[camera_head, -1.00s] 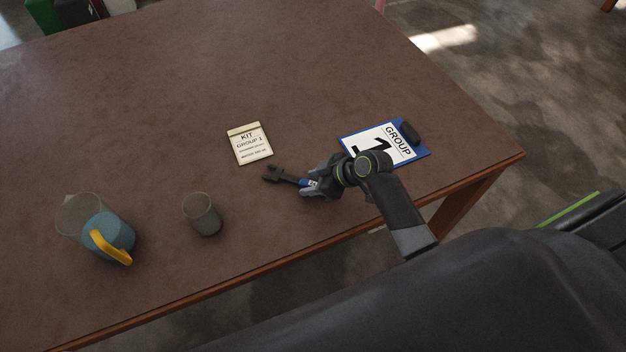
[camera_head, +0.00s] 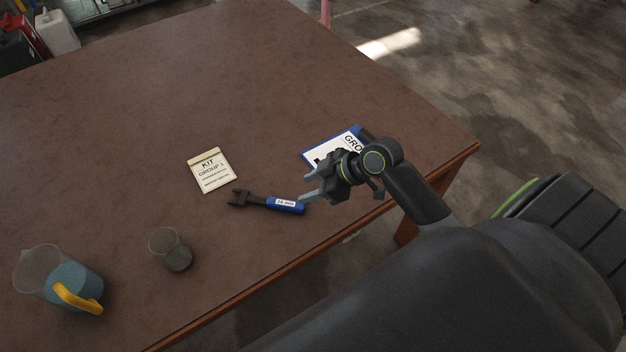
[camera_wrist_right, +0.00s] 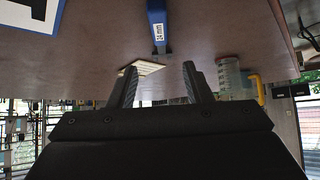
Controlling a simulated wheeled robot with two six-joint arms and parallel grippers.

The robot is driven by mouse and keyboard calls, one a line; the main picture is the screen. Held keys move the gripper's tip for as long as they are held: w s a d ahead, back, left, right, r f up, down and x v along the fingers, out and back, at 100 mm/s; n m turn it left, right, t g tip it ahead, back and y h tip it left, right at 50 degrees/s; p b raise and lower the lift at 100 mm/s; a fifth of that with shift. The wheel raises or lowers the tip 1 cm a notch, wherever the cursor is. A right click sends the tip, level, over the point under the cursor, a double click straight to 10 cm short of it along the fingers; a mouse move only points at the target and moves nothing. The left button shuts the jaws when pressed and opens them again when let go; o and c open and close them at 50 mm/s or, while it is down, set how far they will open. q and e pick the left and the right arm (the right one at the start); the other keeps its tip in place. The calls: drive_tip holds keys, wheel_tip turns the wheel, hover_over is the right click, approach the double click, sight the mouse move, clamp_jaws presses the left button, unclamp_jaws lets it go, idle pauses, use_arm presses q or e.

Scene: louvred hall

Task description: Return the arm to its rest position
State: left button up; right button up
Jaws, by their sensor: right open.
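My right gripper (camera_head: 312,188) is open and empty over the near right part of the table. Its fingers also show in the right wrist view (camera_wrist_right: 160,85), with nothing between them. A wrench with a blue labelled handle (camera_head: 285,205) and a dark open-ended head lies on the table just left of the gripper, apart from it. Its blue handle shows at the top of the right wrist view (camera_wrist_right: 157,22). My left gripper is not in view.
The brown table (camera_head: 150,110) has a kit card (camera_head: 211,171), a blue clipboard (camera_head: 325,150) partly hidden behind my gripper, a grey cup (camera_head: 172,250), and a clear jug with a yellow handle (camera_head: 62,280). The far table is clear.

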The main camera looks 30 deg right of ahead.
drive_tip(key=shift+s+d+r, duration=0.1)
drive_tip(key=shift+r, duration=0.1)
idle(0.5)
